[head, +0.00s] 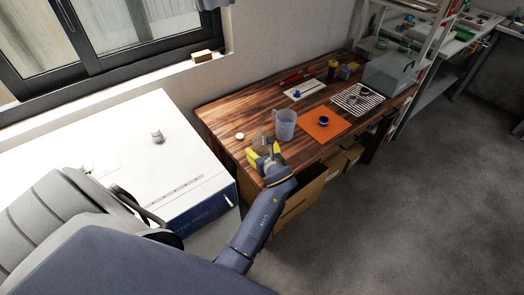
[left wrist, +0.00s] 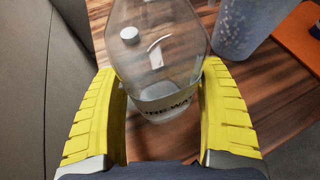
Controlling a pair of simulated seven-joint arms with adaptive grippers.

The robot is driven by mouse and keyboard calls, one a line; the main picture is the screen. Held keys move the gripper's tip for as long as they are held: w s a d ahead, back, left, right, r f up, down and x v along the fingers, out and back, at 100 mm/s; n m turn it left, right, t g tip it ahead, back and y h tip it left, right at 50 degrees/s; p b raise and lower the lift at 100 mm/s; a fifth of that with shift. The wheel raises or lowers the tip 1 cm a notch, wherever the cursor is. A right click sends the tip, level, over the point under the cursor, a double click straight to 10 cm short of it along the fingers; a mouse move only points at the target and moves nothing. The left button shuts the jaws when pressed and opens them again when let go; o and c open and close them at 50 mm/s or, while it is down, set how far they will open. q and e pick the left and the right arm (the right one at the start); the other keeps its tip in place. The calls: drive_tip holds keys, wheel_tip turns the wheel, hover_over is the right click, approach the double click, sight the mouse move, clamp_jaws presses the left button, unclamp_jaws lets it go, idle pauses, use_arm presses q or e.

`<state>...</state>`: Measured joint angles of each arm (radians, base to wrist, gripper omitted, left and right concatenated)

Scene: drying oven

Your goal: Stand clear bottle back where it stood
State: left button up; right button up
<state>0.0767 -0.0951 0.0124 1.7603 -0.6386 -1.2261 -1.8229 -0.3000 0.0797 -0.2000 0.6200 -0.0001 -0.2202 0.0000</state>
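The clear bottle (left wrist: 158,60) is see-through, with a dark-lettered label band and some liquid low in it. In the left wrist view it fills the space between the yellow fingers of my left gripper (left wrist: 160,85), which close on its sides. In the head view my left gripper (head: 264,155) is over the near left edge of the wooden table (head: 225,112), and the bottle shows only faintly at its tips. I cannot tell whether the base touches the table. My right gripper is not in view.
A translucent measuring jug (head: 285,125) stands close right of the bottle. A small white disc (head: 240,136) lies left of it. An orange mat (head: 335,128) with a small dark-rimmed cup (head: 323,121), a wire rack (head: 357,98) and a white oven top (head: 110,125) are nearby.

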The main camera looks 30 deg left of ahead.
sight(265, 154)
use_arm(q)
drive_tip(key=shift+o, duration=1)
drive_tip(key=shift+d+r, duration=0.1)
drive_tip(key=shift+r, duration=0.05)
drive_tip(key=shift+v, duration=2.7)
